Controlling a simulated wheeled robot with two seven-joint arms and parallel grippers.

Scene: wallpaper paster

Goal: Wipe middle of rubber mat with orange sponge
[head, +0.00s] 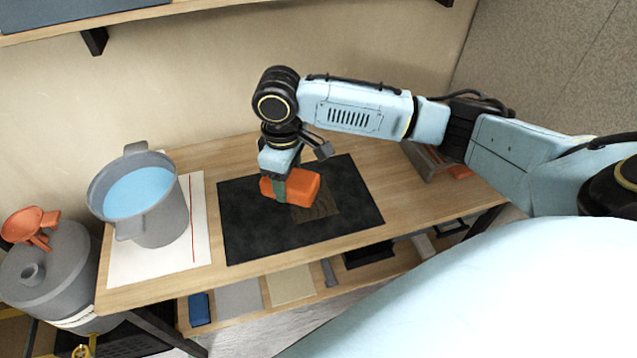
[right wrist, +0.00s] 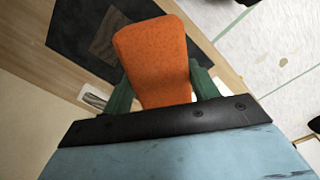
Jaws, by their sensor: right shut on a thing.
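The orange sponge (head: 302,186) is a block held in my right gripper (head: 283,190) over the rubber mat. In the right wrist view the sponge (right wrist: 155,58) sits between the two green fingers of my right gripper (right wrist: 160,88), which are shut on it. The black rubber mat (head: 250,235) lies flat on the wooden table. A brownish square patch (head: 318,208) shows in its middle, partly hidden by the sponge. The mat also shows in the right wrist view (right wrist: 75,42). I cannot tell whether the sponge touches the mat. My left gripper is not in view.
A grey pot (head: 165,217) of blue liquid stands on a white sheet (head: 130,265) at the table's left. A grey container with an orange funnel (head: 30,226) stands left of the table. A grey box (head: 425,165) sits right of the mat. Several items lie on the lower shelf (head: 240,310).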

